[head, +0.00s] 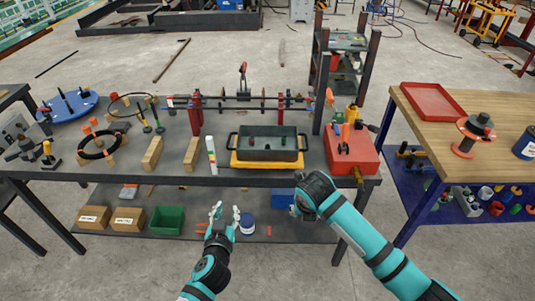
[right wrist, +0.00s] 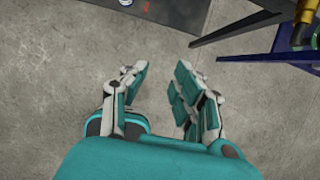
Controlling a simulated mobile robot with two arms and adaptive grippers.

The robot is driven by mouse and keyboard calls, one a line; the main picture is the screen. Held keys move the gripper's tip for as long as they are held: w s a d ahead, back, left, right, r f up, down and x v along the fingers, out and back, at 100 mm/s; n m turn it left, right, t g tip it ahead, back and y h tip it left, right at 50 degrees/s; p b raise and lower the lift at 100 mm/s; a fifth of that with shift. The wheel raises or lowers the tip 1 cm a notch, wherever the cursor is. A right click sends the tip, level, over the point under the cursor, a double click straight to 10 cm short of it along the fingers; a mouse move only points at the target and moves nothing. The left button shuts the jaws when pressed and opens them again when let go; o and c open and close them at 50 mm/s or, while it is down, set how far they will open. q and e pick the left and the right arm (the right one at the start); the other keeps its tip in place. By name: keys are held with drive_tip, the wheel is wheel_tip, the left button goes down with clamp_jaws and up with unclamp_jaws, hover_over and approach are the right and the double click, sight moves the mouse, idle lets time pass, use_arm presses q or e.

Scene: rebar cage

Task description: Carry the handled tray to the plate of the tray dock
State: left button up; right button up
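The handled tray (head: 287,155) is a dark grey box with a black loop handle at each end. It stands on the workbench over a yellow-orange plate (head: 238,162) that shows at its front and left edges. Small items stick up inside it. I cannot tell whether this plate belongs to the tray dock. My left gripper (head: 226,212) is open and empty, in front of the bench and below its top. My right gripper's fingers are hidden in the head view; in the right wrist view the right gripper (right wrist: 158,88) is open and empty above the concrete floor.
A red box (head: 365,163) stands right of the tray, and wooden blocks (head: 192,153) and a white marker-like bottle (head: 211,154) left of it. A rod rack (head: 196,115) stands behind. A wooden table (head: 440,145) with a red tray (head: 432,101) is at right.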

use_arm(q)
drive_tip(key=shift+s+r, duration=0.15)
drive_tip(key=shift+s, duration=0.05)
use_arm(e)
drive_tip(key=v, duration=1.2)
drive_tip(key=shift+f, duration=0.15)
